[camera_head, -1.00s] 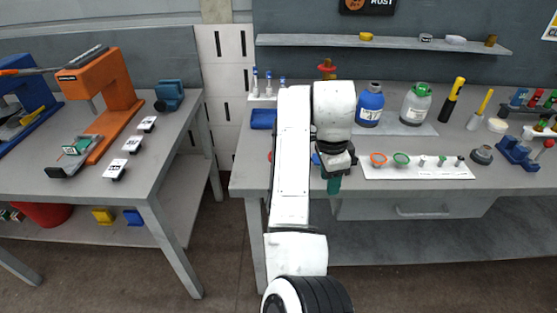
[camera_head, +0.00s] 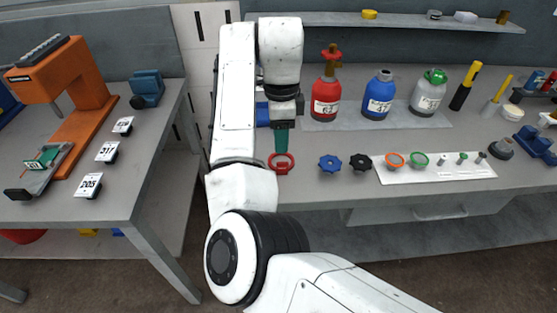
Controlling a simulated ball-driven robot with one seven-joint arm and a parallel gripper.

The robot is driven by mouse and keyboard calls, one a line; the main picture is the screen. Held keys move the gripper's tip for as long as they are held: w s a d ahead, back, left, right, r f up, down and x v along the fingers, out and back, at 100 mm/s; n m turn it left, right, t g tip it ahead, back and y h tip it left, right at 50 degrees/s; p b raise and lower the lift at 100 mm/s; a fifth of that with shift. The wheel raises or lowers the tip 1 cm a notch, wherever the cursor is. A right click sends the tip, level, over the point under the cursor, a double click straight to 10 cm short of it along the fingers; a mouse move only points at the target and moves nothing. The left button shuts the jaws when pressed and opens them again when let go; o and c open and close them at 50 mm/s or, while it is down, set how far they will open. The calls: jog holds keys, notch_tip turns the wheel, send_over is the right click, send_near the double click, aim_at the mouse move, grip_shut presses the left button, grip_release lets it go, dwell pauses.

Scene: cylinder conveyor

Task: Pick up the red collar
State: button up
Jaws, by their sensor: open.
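A red collar (camera_head: 281,168), a ring with an open middle, lies flat near the front edge of the right-hand bench (camera_head: 328,186). My gripper (camera_head: 281,152) has green fingers pointing down, directly over the far side of the collar in this view. The fingers overlap the collar's rear edge in the picture. I cannot tell whether they touch it or hang just above it. The gripper is open, with nothing seen held in it. The gap between the fingers is hidden from this angle.
A blue knob (camera_head: 330,163) and a black knob (camera_head: 360,162) lie right of the collar. A white board (camera_head: 470,173) carries orange and green rings and small pegs. Red (camera_head: 325,101), blue (camera_head: 378,102) and green-topped (camera_head: 428,97) cylinders stand behind. An orange press (camera_head: 85,85) stands left.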

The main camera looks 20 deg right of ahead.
aim_at(283, 163)
notch_tip(283, 163, down, 4)
jog(key=shift+f+b, duration=0.1)
jog(key=shift+b, duration=0.25)
jog(key=shift+s+d+f+p, duration=0.15)
jog(key=shift+f+p, duration=0.1)
jog(key=shift+f, duration=1.1)
jog(key=shift+w+d+f+p, duration=0.1)
jog(key=shift+f+p, duration=0.1)
jog(key=shift+f, duration=1.1)
jog(key=shift+c, duration=0.2)
jog(key=shift+s, duration=0.1)
grip_shut()
